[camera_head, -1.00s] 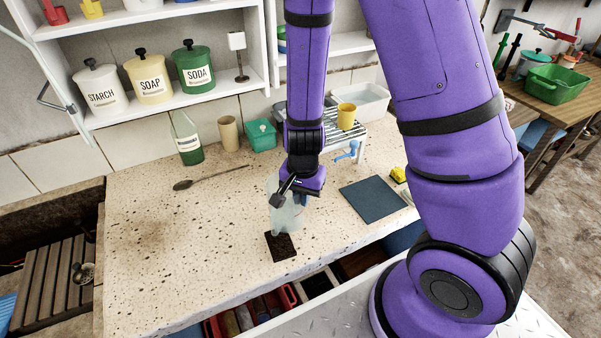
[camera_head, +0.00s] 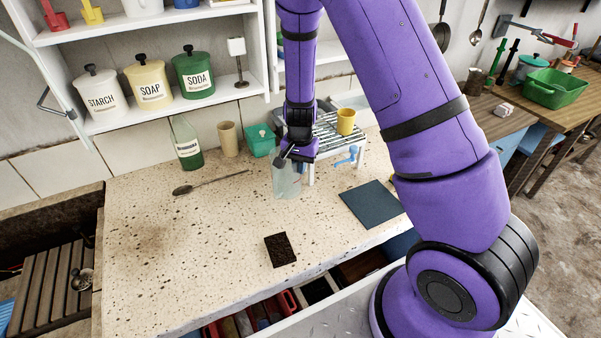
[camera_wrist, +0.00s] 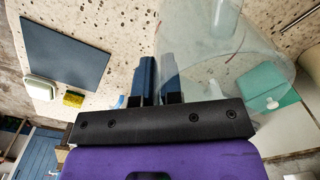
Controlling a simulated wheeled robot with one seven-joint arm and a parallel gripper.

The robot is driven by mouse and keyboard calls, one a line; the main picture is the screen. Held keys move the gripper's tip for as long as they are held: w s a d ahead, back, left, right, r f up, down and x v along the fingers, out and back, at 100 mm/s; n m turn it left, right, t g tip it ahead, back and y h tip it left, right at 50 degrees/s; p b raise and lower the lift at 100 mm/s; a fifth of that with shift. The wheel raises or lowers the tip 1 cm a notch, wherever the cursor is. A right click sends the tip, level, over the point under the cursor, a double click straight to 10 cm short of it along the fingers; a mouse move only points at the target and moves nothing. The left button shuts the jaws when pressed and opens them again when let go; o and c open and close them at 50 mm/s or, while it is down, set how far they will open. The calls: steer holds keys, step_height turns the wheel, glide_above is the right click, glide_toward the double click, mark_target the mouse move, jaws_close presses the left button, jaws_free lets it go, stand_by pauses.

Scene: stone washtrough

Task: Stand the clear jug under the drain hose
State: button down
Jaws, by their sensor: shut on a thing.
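The clear jug (camera_head: 286,182) is in my gripper (camera_head: 296,158), near the front left of the wire rack. In the wrist view the jug (camera_wrist: 225,50) is large, with one finger seen through its clear wall; my gripper (camera_wrist: 158,78) is shut on that wall. The jug looks upright, but I cannot tell whether its base touches the counter. A light-blue spout-like piece (camera_head: 347,157), perhaps the drain hose, hangs at the rack's front, to the right of the jug and apart from it.
The wire rack (camera_head: 336,134) bears a yellow cup (camera_head: 346,121). A teal box (camera_head: 261,141), a beige tumbler (camera_head: 229,139) and a green bottle (camera_head: 186,143) stand behind the jug. A dark blue mat (camera_head: 370,204) and a dark brown rectangle (camera_head: 280,249) lie in front. The left counter is mostly clear.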

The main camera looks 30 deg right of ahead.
mark_target(300, 191)
steer(key=shift+f, duration=1.4)
steer(key=shift+f, duration=0.15)
steer(key=c, duration=1.3)
jaws_free()
steer(key=shift+o, duration=0.2)
